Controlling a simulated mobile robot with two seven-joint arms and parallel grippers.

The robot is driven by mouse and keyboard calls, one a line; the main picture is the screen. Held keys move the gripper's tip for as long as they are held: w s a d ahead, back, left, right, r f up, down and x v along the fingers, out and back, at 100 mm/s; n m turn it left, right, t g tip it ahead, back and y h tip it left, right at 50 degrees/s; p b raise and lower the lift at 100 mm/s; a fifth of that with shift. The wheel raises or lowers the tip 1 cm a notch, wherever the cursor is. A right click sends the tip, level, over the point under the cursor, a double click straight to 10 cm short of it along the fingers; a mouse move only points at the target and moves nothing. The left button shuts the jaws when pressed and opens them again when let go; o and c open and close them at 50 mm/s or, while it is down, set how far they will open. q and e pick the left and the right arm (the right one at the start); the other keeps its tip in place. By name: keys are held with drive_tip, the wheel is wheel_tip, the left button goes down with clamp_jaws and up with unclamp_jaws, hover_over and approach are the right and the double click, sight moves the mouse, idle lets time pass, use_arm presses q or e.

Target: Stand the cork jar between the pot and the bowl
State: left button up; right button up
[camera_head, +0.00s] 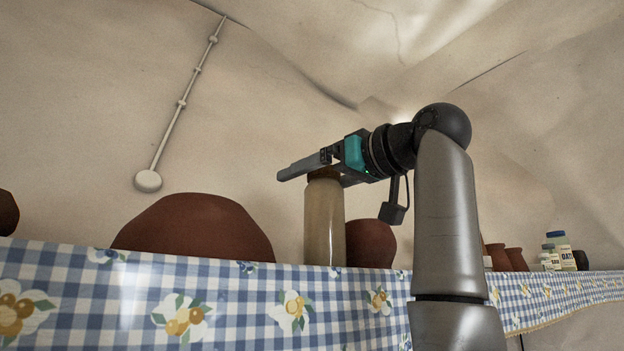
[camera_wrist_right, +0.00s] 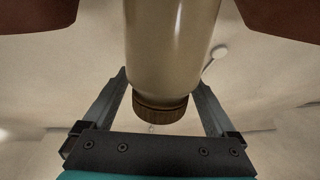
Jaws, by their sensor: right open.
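The jar (camera_head: 324,230), pale and tan with a brown cork (camera_wrist_right: 160,105), stands upright on the cloth-edged shelf. It is between a wide dark-brown vessel (camera_head: 195,228) on its left and a smaller round brown vessel (camera_head: 371,244) on its right. I cannot tell for sure which is the pot and which the bowl. My right gripper (camera_head: 300,168) is at the jar's top. In the right wrist view its open fingers (camera_wrist_right: 161,82) lie on either side of the jar, with gaps showing. The jar's base is hidden behind the shelf edge. My left gripper is not in view.
The shelf edge has a blue checked cloth (camera_head: 230,300). Small brown pots (camera_head: 506,258) and white, blue-lidded containers (camera_head: 561,251) stand further right. Part of a dark vessel (camera_head: 7,213) shows at the far left. The wall behind carries a thin rod (camera_head: 183,100).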

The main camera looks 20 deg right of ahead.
drive_tip(key=b+v, duration=0.4)
drive_tip(key=v, duration=0.8)
drive_tip(key=shift+r, duration=0.1)
